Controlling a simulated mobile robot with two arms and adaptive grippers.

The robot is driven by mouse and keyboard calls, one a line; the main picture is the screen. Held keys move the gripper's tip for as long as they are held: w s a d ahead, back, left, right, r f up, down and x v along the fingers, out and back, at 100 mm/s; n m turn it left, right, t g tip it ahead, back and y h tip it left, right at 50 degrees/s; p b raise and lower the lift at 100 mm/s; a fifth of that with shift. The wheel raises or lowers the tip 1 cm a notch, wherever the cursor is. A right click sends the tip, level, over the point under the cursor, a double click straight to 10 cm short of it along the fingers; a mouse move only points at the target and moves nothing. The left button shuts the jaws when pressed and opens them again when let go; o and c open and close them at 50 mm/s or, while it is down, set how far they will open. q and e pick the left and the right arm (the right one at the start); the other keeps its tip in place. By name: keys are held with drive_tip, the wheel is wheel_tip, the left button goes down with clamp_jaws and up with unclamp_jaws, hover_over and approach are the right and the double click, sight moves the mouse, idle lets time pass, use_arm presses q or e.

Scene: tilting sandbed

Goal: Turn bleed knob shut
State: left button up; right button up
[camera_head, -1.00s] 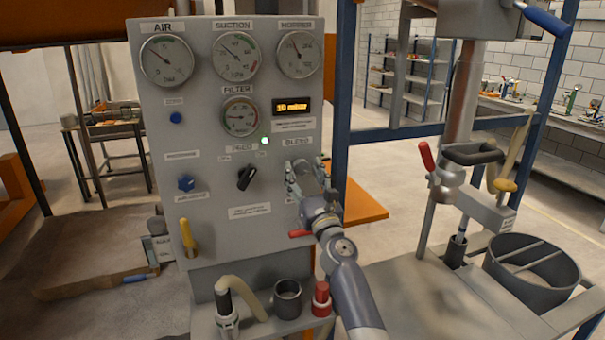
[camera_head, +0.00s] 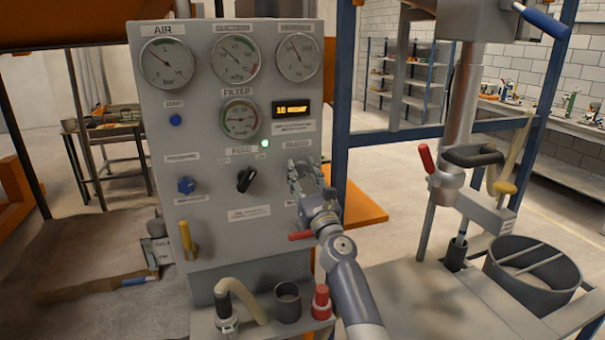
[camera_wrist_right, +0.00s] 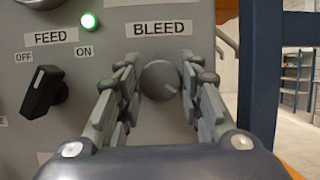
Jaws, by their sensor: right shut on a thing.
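The bleed knob (camera_wrist_right: 160,80) is a round grey knob under the BLEED label on the grey control panel (camera_head: 222,185). It shows in the right wrist view between the fingers of my right gripper (camera_wrist_right: 157,83). The fingers stand on both sides of the knob and are shut on it. A light mark shows on the knob's lower right. In the head view my right gripper (camera_head: 305,178) is at the panel's right side and hides the knob. My left gripper is not in view.
Left of the bleed knob is the black feed switch (camera_wrist_right: 43,92), with a lit green lamp (camera_wrist_right: 89,20) above it. A blue knob (camera_head: 186,185), a yellow lever (camera_head: 187,239) and several gauges are on the panel. A blue post (camera_wrist_right: 262,70) stands close to the right.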

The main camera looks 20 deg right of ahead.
drive_tip(key=shift+n, duration=0.3)
drive_tip(key=n+y, duration=0.1)
drive_tip(key=n, duration=0.2)
drive_tip(key=n+g+y, duration=0.1)
drive_tip(key=n+y, duration=0.1)
drive_tip(key=n, duration=0.1)
drive_tip(key=n+y, duration=0.1)
drive_tip(key=n, duration=0.2)
drive_tip(key=shift+d+g+y, duration=0.1)
drive_tip(key=shift+g+y, duration=0.2)
drive_tip(key=shift+y, duration=0.1)
drive_tip(key=n+g+y, duration=0.1)
drive_tip(key=n, duration=0.3)
drive_tip(key=shift+n, duration=0.4)
drive_tip(key=n+g, duration=0.1)
drive_tip(key=n, duration=0.2)
drive_tip(key=shift+r+g+y+p, duration=0.1)
drive_tip(key=shift+g+y+p, duration=0.2)
drive_tip(key=shift+g, duration=0.1)
drive_tip(key=n+g+p, duration=0.1)
drive_tip(key=n, duration=0.2)
drive_tip(key=shift+r, duration=0.1)
drive_tip(key=n+g+p, duration=0.1)
drive_tip(key=n, duration=0.1)
drive_tip(key=shift+n, duration=0.3)
drive_tip(key=n+g+h+p, duration=0.1)
drive_tip(key=n+p, duration=0.2)
drive_tip(key=shift+n+g+h+p, duration=0.3)
drive_tip(key=shift+n+h+p, duration=0.2)
drive_tip(key=shift+n+p, duration=0.5)
